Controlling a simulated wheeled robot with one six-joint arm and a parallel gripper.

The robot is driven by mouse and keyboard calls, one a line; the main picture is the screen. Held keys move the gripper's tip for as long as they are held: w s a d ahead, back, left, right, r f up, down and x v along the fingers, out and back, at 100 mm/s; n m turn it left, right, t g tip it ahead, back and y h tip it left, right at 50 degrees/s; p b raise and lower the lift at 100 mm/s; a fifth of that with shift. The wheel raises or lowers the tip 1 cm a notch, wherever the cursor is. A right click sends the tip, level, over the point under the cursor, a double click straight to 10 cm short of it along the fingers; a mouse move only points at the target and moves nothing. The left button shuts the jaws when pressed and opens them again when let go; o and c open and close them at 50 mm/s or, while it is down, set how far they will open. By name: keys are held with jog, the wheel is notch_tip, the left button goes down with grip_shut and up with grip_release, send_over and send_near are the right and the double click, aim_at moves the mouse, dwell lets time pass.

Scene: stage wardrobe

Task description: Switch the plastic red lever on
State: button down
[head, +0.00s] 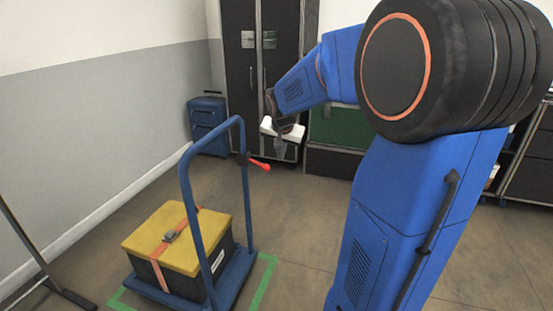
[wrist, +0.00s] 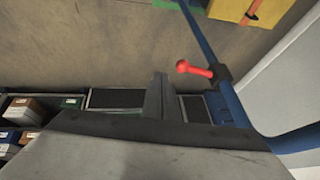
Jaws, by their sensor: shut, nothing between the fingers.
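The red plastic lever (head: 259,165) is a short arm with a rounded knob, on a dark mount on the right upright of the blue trolley handle (head: 184,170). In the head view it points right and slightly down. In the wrist view the lever (wrist: 196,70) points left from its dark mount, with the knob a little right of and above my fingertips. My gripper (head: 281,142) points down, shut and empty, above and right of the lever. The fingers (wrist: 160,90) also show in the wrist view, together and apart from the lever.
The trolley carries a dark box with a yellow lid (head: 165,235) and an orange strap. Green tape (head: 262,284) marks the floor around it. A blue suitcase (head: 208,125), dark cabinets (head: 240,70) and a green-fronted case (head: 335,127) stand behind. Floor right of the trolley is clear.

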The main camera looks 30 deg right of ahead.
jog(key=shift+s+r, duration=0.9)
jog(key=shift+r, duration=0.05)
jog(key=shift+a, duration=0.1)
jog(key=s+a+f+n+y, duration=0.1)
jog(key=s+a+n, duration=0.2)
jog(key=s+a, duration=0.3)
jog(key=s+a+f+n+y, duration=0.1)
jog(key=s+a+n, duration=0.3)
jog(key=s, duration=0.9)
jog(key=s+a+f+n, duration=0.2)
jog(key=s+a+n, duration=0.1)
jog(key=s+a, duration=0.6)
jog(key=shift+s+a+f+y, duration=0.15)
jog(key=shift+s+a+y, duration=0.2)
jog(key=shift+s, duration=0.25)
